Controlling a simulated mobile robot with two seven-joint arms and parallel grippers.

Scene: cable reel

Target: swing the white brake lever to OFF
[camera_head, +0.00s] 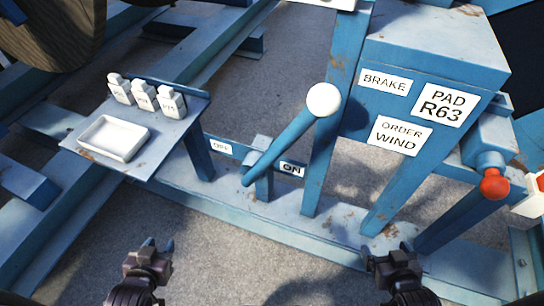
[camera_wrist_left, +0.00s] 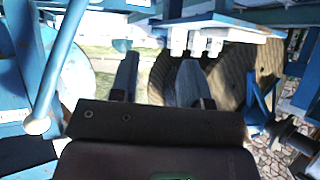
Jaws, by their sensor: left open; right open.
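The brake lever (camera_head: 285,140) is a blue bar with a round white knob (camera_head: 323,99). It slants from its lower end beside a small blue post up to the right, with the knob on the ON side. The OFF label (camera_head: 221,148) is left of the bar and the ON label (camera_head: 292,169) is right of its lower part. A white knob on a blue bar also shows in the left wrist view (camera_wrist_left: 37,125), at left. My left gripper (camera_head: 157,245) is open and empty, low and left of the lever. My right gripper (camera_head: 390,256) is open and empty, low and right. Neither touches the lever.
A blue box (camera_head: 430,60) with labels BRAKE, PAD R63 and ORDER WIND stands right of the lever. A red knob (camera_head: 494,184) is further right. A wooden reel (camera_head: 60,30) is upper left.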

